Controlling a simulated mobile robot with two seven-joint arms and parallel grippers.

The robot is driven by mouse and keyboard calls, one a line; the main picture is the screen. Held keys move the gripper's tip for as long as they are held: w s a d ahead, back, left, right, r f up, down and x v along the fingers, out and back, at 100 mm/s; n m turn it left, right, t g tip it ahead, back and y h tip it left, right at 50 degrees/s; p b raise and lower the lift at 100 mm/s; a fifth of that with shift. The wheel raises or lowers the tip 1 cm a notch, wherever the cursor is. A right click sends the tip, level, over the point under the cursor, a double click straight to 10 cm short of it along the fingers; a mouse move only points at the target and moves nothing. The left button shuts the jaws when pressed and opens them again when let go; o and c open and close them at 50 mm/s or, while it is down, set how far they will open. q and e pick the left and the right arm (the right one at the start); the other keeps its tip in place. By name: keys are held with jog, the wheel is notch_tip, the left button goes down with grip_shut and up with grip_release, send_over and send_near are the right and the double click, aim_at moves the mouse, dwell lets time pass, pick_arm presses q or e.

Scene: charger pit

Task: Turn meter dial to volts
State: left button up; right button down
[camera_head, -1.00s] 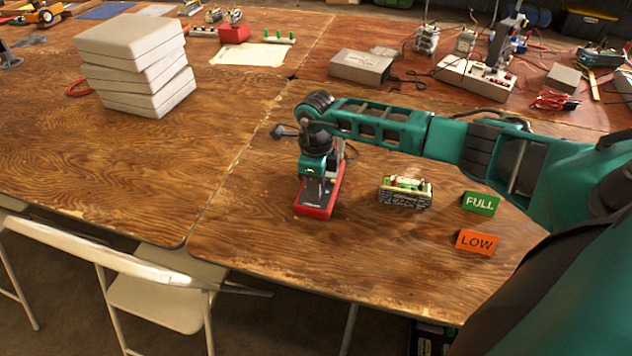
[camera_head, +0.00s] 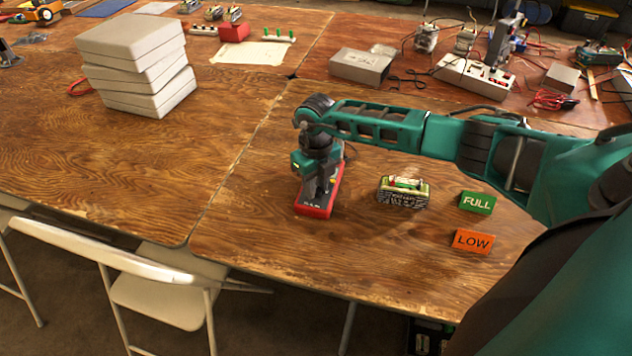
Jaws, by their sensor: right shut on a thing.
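The meter (camera_head: 318,208) is a red-cased box with a dark face, lying on the wooden table in the head view. My right gripper (camera_head: 317,192) points down over the meter, with its fingers at the middle of the meter's face. It is shut on the dial, which the fingers and wrist hide. The dial's setting cannot be read. My left gripper is not in view.
A battery pack (camera_head: 404,192) stands right of the meter. A green FULL sign (camera_head: 477,202) and an orange LOW sign (camera_head: 472,241) stand farther right. Stacked pale boxes (camera_head: 135,62) are at the back left. A chair (camera_head: 160,300) is at the table's front edge.

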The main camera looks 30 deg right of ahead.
dwell(0.4)
jog(key=c, duration=0.9)
grip_release()
notch_tip(320, 180, up, 13)
jog(key=shift+f, duration=0.1)
